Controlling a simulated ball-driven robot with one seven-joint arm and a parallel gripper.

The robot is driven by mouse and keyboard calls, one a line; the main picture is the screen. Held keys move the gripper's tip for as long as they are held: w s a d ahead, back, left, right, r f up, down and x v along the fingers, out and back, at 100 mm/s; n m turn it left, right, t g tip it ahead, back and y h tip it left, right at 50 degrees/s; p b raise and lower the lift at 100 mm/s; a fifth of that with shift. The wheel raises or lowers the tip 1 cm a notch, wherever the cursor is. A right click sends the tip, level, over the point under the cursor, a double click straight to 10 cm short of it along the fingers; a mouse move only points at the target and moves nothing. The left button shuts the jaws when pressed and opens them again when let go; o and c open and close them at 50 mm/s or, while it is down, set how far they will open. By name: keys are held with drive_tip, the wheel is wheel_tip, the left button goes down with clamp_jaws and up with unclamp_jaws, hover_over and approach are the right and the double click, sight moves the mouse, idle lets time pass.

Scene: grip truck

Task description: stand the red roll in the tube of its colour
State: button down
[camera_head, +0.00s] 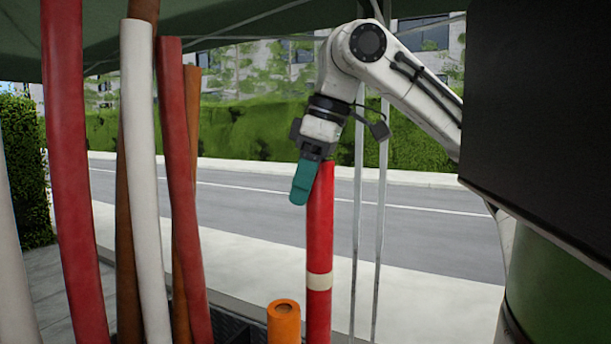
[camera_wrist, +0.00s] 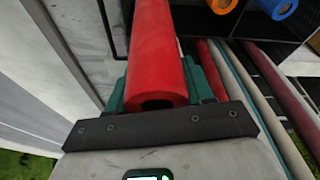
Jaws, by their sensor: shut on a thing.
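The red roll (camera_head: 319,232) stands close to upright in the head view, with a pale band low on it. My gripper (camera_head: 303,183) with teal fingers is at its upper end. In the wrist view the red roll (camera_wrist: 153,55) runs between the two teal fingers, and my gripper (camera_wrist: 160,88) is shut on it. Its hollow end faces the wrist camera. The roll's lower end is cut off by the head view's bottom edge. I cannot tell which opening is the red tube.
An orange tube (camera_head: 284,322) stands left of the roll, its top open. Several red, white and brown rolls lean at the left, including a white one (camera_head: 143,180). The wrist view shows orange and blue rings (camera_wrist: 278,8) by a dark rack. Thin metal poles (camera_head: 383,215) stand right of the roll.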

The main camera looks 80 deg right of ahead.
sight(325, 232)
wheel_tip(325, 232, down, 18)
drive_tip(key=b, duration=1.1)
drive_tip(key=shift+r, duration=0.2)
idle(1.9)
drive_tip(key=shift+f, duration=0.4)
idle(0.7)
drive_tip(key=shift+c, duration=1.8)
unclamp_jaws()
drive_tip(key=shift+s+r, duration=0.1)
drive_tip(key=v, duration=1)
drive_tip(key=shift+s+r, duration=0.1)
drive_tip(key=shift+r, duration=0.15)
